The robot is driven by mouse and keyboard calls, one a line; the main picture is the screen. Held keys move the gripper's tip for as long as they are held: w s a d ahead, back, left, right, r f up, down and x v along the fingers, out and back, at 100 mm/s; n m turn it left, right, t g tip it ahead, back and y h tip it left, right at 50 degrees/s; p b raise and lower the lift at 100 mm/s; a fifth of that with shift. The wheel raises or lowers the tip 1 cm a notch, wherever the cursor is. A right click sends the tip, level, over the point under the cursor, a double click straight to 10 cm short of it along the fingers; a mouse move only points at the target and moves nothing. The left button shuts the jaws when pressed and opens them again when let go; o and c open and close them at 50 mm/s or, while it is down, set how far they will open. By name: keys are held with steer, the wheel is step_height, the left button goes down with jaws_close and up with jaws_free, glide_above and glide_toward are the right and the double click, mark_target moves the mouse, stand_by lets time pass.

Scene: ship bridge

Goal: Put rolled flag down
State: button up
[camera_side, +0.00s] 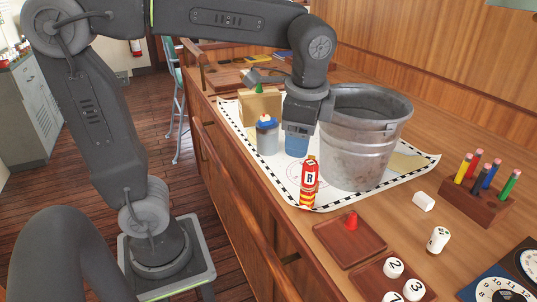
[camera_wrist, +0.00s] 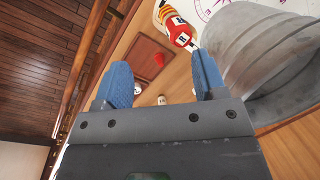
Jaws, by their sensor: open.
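A red roll with a white label marked R and a yellow-and-red striped end, which looks like the rolled flag (camera_side: 310,182), stands upright at the near edge of the white chart. In the wrist view the rolled flag (camera_wrist: 178,30) shows beyond the fingertips, nearer the right finger. My gripper (camera_side: 297,144), with blue fingers, hangs above the chart behind the flag and left of the metal bucket (camera_side: 358,150). In the wrist view my gripper (camera_wrist: 163,74) is open, with nothing between its fingers.
The bucket stands close to the right of my gripper. A grey jar (camera_side: 267,137) with a blue and red top is to the left. Brown trays (camera_side: 335,241), a pen block (camera_side: 472,203) and white numbered pieces (camera_side: 393,267) lie toward the front right.

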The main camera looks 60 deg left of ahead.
steer(key=s+f+n+t+h, duration=0.2)
steer(key=s+f+n+t, duration=0.2)
steer(key=s+n, duration=0.4)
steer(key=shift+s+a+t, duration=0.2)
steer(key=shift+s+t, duration=0.2)
stand_by(0.7)
